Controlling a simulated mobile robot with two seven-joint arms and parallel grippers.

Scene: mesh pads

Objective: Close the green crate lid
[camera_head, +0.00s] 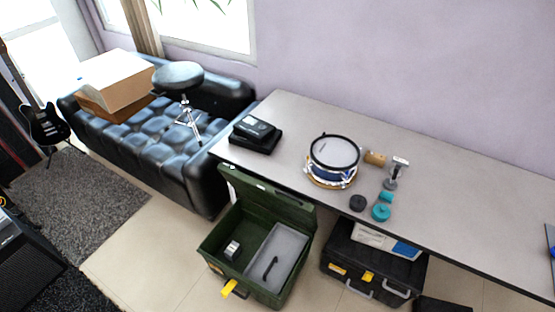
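The green crate (222,262) stands on the tiled floor in front of the table. Its green lid (265,198) is open, raised at the back of the crate close to the table's front edge. I cannot tell whether it touches the table. Inside lie a grey tray (290,243) with a black handle and a small grey and black item (232,250). A yellow latch (229,287) shows on the crate's front. Neither of my grippers is in view.
A black toolbox (345,262) stands on the floor right of the crate. The grey table (460,210) carries a drum (334,153), a black device (256,130) and small items. A black couch (150,160) stands at the left. Floor left of the crate is clear.

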